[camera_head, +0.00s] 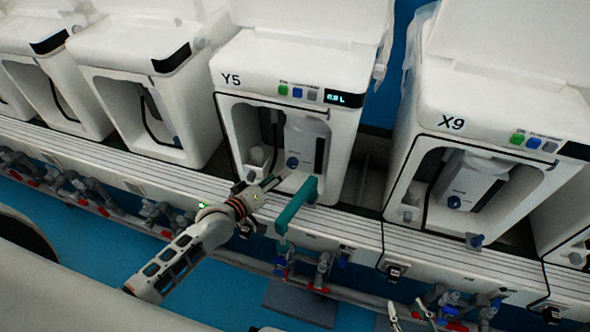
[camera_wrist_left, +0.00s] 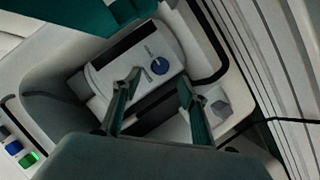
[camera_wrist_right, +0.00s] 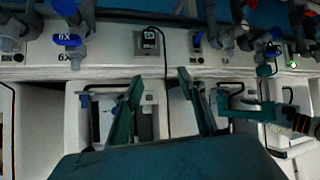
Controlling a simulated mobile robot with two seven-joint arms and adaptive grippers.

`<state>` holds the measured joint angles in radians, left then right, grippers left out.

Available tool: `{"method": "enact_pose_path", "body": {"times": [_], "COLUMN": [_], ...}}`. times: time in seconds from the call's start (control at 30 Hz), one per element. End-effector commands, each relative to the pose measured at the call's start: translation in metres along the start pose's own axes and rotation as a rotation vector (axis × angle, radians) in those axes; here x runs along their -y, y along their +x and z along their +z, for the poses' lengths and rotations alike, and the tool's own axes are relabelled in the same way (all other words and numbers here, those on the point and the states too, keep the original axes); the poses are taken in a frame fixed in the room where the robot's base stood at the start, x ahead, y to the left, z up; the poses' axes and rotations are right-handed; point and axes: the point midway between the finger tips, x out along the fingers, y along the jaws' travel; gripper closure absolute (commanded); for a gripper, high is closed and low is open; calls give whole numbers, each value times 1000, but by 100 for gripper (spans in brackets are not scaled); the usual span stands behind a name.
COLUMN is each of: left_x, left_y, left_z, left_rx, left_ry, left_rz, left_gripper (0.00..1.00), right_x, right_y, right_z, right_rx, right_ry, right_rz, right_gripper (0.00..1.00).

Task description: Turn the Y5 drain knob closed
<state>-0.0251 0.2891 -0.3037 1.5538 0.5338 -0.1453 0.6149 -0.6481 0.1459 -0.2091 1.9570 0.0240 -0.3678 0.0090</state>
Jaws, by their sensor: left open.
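The Y5 unit (camera_head: 285,60) is the white box at the middle of the head view. A round blue knob (camera_head: 292,162) sits on the pale panel inside its open front. In the left wrist view, this knob (camera_wrist_left: 160,66) shows just beyond and between the tips of my open left gripper (camera_wrist_left: 160,82), with no visible contact. I cannot tell the knob's turn position or its label. My left gripper (camera_head: 272,181) is at the Y5 opening in the head view. My right gripper (camera_head: 409,316) is low at the right. Its fingers (camera_wrist_right: 160,80) are apart and empty.
The X9 unit (camera_head: 500,100) is at the right. Pipes and valves with red and blue handles (camera_head: 318,270) run below the ledge. A grey faceted piece (camera_wrist_left: 221,108) sits on Y5's lower edge.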

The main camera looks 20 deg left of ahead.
Motion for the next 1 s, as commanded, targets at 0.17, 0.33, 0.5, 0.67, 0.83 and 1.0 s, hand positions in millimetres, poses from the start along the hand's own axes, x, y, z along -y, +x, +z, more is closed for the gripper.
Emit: {"method": "enact_pose_path", "body": {"times": [0.17, 0.33, 0.5, 0.67, 0.83, 1.0], "left_x": [1, 1, 1, 0, 0, 0], "left_y": [22, 49, 68, 76, 77, 76], "left_z": [-1, 0, 0, 0, -1, -1], "left_rx": [-3, -1, -1, 0, -1, -1], "left_ry": [-9, -6, -6, -5, -4, -4], "left_rz": [1, 1, 0, 0, 0, 0], "left_gripper": [57, 57, 57, 57, 57, 81], "right_x": [3, 7, 6, 4, 2, 1], "right_y": [2, 5, 7, 8, 9, 9], "right_z": [5, 8, 9, 10, 8, 7], "right_rx": [2, 1, 0, 1, -2, -4], "right_ry": [4, 8, 2, -3, -5, -6], "right_rz": [-3, -4, -1, 3, 5, 5], "right_gripper": [60, 60, 60, 60, 60, 60]}}
